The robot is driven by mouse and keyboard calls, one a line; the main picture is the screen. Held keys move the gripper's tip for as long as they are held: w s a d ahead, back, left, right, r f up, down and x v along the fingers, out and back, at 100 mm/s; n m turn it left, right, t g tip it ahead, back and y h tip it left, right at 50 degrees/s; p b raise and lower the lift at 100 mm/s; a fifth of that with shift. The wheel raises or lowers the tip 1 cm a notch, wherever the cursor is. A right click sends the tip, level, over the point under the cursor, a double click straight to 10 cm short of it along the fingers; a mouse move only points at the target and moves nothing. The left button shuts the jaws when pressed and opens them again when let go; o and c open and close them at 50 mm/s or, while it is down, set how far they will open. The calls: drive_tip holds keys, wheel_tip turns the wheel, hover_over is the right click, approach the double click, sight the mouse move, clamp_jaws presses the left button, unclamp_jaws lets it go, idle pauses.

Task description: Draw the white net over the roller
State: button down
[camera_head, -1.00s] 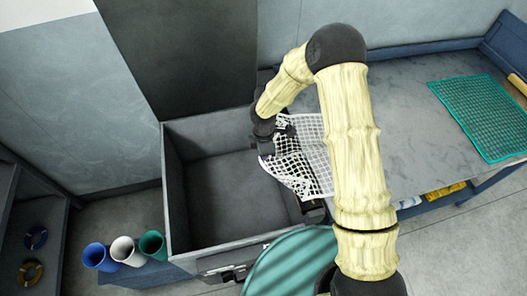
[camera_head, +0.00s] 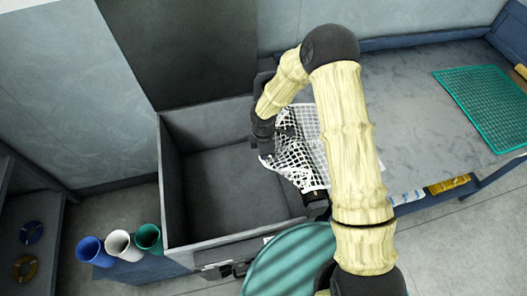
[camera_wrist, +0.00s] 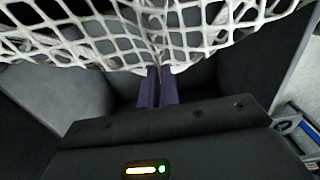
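The white net (camera_head: 308,125) lies partly on the grey table and hangs over its left edge into the grey bin. It also fills the top of the wrist view (camera_wrist: 95,38). My gripper (camera_head: 264,150) is over the bin's right part, at the net's left edge. In the wrist view its two dark fingers (camera_wrist: 160,72) are close together with net mesh between their tips. The dark roller (camera_head: 315,197) shows only at its near end, at the table's left edge; net and arm hide the rest.
The open bin (camera_head: 163,185) looks empty apart from the hanging net. Blue (camera_head: 90,250), white (camera_head: 122,245) and green (camera_head: 148,238) cups stand left of the bin. A teal striped round thing (camera_head: 290,260) is in front.

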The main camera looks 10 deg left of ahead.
drive_tip(key=shift+c, duration=1.4)
unclamp_jaws()
drive_tip(key=shift+r, duration=0.1)
wheel_tip(320, 180, up, 5)
drive_tip(key=p, duration=0.4)
drive_tip(key=shift+r, duration=0.2)
wheel_tip(320, 180, up, 17)
drive_tip(key=shift+r+b, duration=0.2)
drive_tip(key=shift+b, duration=0.25)
